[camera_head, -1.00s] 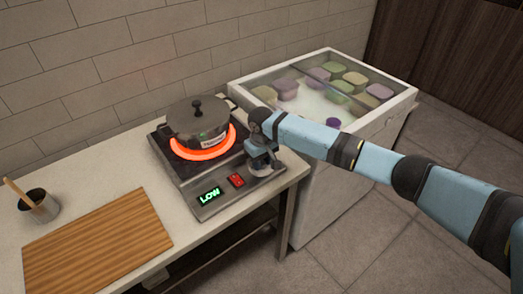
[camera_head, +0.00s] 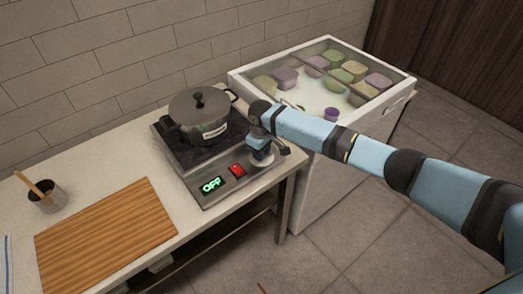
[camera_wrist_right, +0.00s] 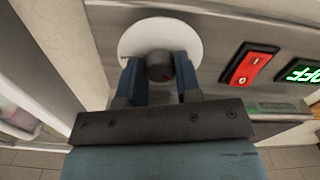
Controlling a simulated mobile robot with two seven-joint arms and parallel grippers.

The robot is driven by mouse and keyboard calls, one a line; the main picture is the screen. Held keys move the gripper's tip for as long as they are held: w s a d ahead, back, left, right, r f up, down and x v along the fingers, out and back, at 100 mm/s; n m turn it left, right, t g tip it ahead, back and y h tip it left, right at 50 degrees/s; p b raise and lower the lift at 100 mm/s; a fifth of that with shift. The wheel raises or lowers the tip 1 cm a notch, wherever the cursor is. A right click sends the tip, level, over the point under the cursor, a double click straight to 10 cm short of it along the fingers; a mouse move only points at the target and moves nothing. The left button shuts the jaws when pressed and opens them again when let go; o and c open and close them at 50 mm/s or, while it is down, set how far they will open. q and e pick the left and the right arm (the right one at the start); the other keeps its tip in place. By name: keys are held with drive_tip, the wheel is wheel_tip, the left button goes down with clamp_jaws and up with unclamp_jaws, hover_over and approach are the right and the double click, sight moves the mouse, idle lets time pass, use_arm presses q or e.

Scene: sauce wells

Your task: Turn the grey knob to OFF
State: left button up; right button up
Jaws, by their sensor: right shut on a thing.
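The grey knob (camera_wrist_right: 159,66) sits on a pale round plate (camera_wrist_right: 150,35) on the cooker's front panel. My right gripper (camera_wrist_right: 160,76) has its two blue fingers on either side of the knob, shut on it. In the head view my right gripper (camera_head: 262,155) hides most of the knob. The green display (camera_head: 212,185) reads OFF. A red switch (camera_head: 237,170) is between the display and the knob. The cooker (camera_head: 200,172) has a dark top with no glow on it. My left gripper is not in view.
A lidded grey pot (camera_head: 199,112) stands on the cooker. A glass-topped white freezer (camera_head: 330,172) with several tubs stands to the right. A wooden board (camera_head: 105,235) and a metal cup (camera_head: 47,197) lie on the counter at the left.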

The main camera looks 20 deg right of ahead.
drive_tip(key=o, duration=0.9)
drive_tip(key=shift+r, duration=6.95)
drive_tip(key=shift+f, duration=0.1)
